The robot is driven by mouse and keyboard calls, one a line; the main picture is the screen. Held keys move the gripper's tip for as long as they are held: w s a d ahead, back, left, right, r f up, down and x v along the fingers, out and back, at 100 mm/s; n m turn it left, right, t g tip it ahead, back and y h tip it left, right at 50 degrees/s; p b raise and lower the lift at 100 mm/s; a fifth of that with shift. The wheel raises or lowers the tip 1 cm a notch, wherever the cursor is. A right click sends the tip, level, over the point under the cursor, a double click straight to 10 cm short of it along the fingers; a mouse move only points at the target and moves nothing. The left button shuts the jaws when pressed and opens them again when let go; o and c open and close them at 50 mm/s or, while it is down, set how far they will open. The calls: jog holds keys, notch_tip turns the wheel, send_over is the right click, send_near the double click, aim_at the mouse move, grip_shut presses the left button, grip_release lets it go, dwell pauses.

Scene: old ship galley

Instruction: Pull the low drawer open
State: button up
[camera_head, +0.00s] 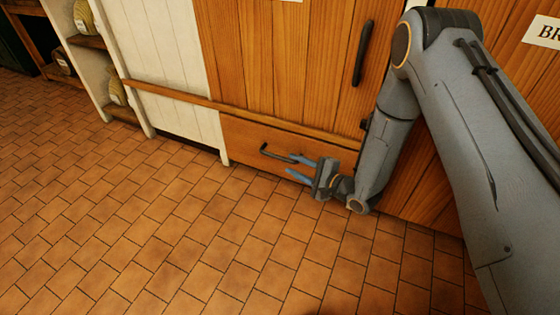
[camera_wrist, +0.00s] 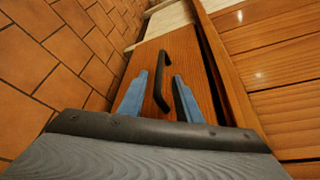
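The low drawer (camera_head: 245,135) has a wooden front at the bottom of the cabinet, just above the floor. It looks shut in the head view. Its dark bar handle (camera_head: 278,156) runs along the front; the handle also shows in the wrist view (camera_wrist: 160,87). My gripper (camera_head: 292,164) is low at the drawer, by the right end of the handle, with its blue fingers apart. In the wrist view the handle appears between the two fingers (camera_wrist: 160,75), with a gap on each side. I cannot tell how deep the fingers reach around it.
A wooden door with an upright dark handle (camera_head: 362,52) is above the drawer. A wooden rail (camera_head: 200,99) runs over the drawer top. White panels (camera_head: 165,50) and open shelves (camera_head: 88,42) stand at left. The tiled floor (camera_head: 150,220) in front is clear.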

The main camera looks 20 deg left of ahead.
aim_at(283, 160)
jog(key=shift+w+a+f, duration=0.2)
jog(key=shift+w+f, duration=0.15)
jog(key=shift+w, duration=0.15)
jog(key=b+x, duration=0.3)
jog(key=x, duration=0.4)
jog(key=shift+s+a+r+b, duration=0.1)
jog(key=shift+s+a+b, duration=0.05)
jog(key=shift+a+b, duration=0.15)
jog(key=shift+d, duration=0.1)
